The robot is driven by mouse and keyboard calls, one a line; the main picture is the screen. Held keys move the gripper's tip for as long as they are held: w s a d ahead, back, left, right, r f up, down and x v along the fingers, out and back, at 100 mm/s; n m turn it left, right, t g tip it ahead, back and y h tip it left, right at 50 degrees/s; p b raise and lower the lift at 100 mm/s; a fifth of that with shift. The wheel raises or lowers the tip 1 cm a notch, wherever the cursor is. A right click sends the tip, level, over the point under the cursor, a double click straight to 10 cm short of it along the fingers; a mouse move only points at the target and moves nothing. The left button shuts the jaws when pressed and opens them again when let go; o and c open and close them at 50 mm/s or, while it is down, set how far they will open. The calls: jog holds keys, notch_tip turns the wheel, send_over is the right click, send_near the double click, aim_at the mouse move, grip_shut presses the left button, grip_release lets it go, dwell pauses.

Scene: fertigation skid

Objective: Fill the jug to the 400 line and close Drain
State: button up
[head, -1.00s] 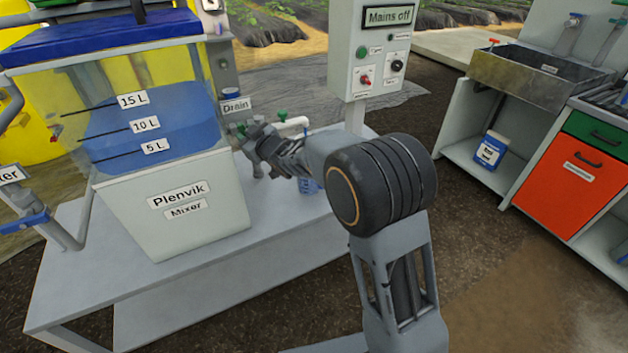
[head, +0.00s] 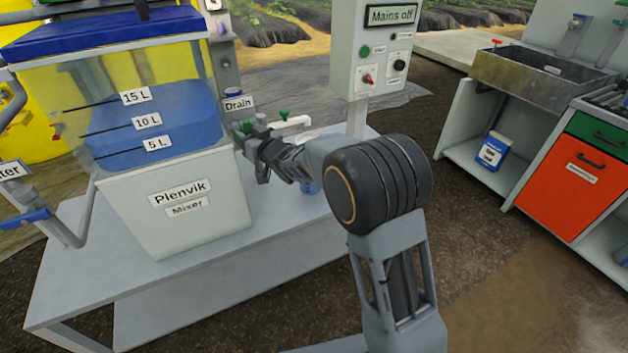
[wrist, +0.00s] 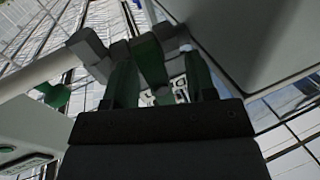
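The Drain label (head: 239,103) sits at the right side of the Plenvik mixer tank (head: 200,205). Below it are the drain pipework and a green handle (head: 247,127). My gripper (head: 250,142) is close to this handle. In the wrist view my gripper's fingers (wrist: 160,80) stand apart, with a green handle (wrist: 150,58) between them. It is near the left finger, with a gap to the right finger; contact there is unclear. A bluish piece, probably the jug (head: 309,188), shows under my arm on the table. The arm hides most of it, so its level and 400 line cannot be read.
A second green handle (head: 283,113) sits on a white pipe (head: 296,122); a green handle also shows left in the wrist view (wrist: 55,95). The control box (head: 372,50) reads "Mains off". The blue liquid (head: 190,115) stands above the 10 L mark. The table front (head: 130,285) is clear.

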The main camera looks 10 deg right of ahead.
jog(key=shift+s+d, duration=0.1)
jog(key=s+d+b, duration=0.1)
jog(key=s+b, duration=0.1)
jog(key=s, duration=0.4)
jog(key=shift+s+d, duration=0.25)
jog(key=shift+d, duration=0.1)
jog(key=shift+r, duration=0.1)
dwell(0.8)
